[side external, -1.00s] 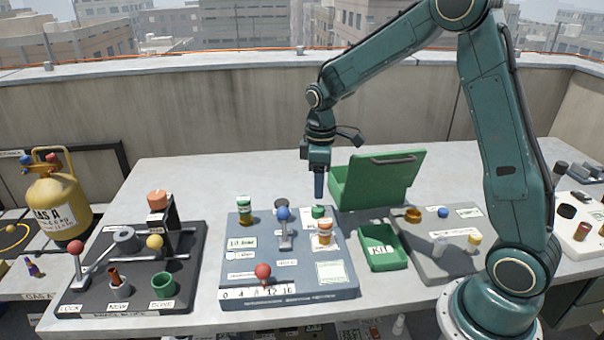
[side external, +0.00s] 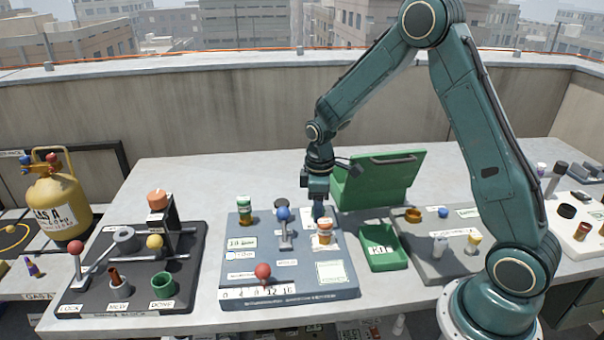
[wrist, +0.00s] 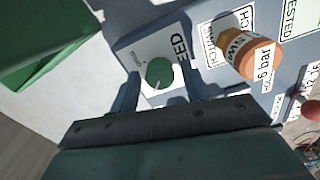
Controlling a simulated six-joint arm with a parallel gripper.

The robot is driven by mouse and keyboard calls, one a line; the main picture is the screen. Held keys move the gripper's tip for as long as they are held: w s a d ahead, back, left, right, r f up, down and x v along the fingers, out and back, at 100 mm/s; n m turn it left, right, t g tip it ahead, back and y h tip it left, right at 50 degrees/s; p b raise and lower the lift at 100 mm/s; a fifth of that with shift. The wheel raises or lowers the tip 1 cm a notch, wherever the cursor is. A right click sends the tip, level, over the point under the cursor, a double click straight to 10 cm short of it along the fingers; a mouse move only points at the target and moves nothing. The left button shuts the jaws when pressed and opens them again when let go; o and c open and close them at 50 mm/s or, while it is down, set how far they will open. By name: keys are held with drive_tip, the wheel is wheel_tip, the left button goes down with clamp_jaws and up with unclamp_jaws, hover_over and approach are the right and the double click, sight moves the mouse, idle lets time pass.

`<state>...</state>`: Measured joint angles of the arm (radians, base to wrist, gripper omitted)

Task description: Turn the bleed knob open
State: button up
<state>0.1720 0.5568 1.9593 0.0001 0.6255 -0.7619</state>
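The bleed knob (wrist: 159,72) is a round green knob with a white mark on its edge, on a white plate whose label shows "EED". In the wrist view my gripper (wrist: 160,88) points at it, with one finger on each side and a gap visible between each finger and the knob. The gripper is open and holds nothing. In the side view my gripper (side external: 318,212) is low over the back right of the blue-grey panel (side external: 258,283), and its fingers hide the knob.
An orange-topped "6 bar" part (side external: 325,231) stands close in front of my gripper; it also shows in the wrist view (wrist: 245,54). A blue-ball lever (side external: 284,222) is to the left. The open green kit box (side external: 383,255) is to the right.

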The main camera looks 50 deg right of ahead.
drive_tip(key=c, duration=0.8)
drive_tip(key=shift+o, duration=0.2)
drive_tip(key=shift+m, duration=0.4)
drive_tip(key=m, duration=0.3)
drive_tip(key=shift+m, duration=0.3)
drive_tip(key=m, duration=0.4)
drive_tip(key=shift+m, duration=0.3)
drive_tip(key=m, duration=0.9)
